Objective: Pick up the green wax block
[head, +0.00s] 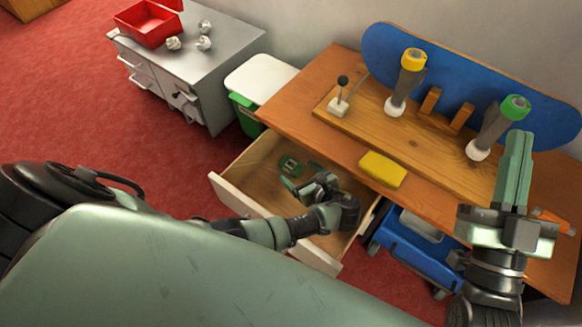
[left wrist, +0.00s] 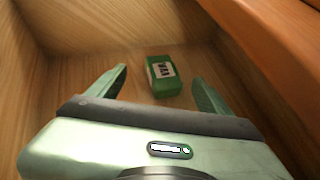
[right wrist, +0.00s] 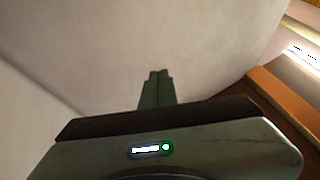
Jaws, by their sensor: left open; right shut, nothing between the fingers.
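The green wax block (head: 290,166) with a pale label lies on the floor of the open wooden drawer (head: 228,192). In the left wrist view the block (left wrist: 155,82) shows beyond my left gripper, roughly centred between its fingers. My left gripper (head: 304,177) is open and empty, reaching into the drawer from above the block; the two look apart. My right gripper (head: 517,138) is shut and empty, raised over the right part of the bench. It also shows shut in the right wrist view (right wrist: 158,73), facing a pale wall.
The bench (head: 302,92) carries a yellow block (head: 382,169), a small lever tool (head: 339,100) and two capped tools, yellow (head: 408,80) and green (head: 495,125). Drawer walls surround my left gripper. A blue box (head: 415,240) stands beneath the bench; a grey cabinet (head: 185,65) stands back left.

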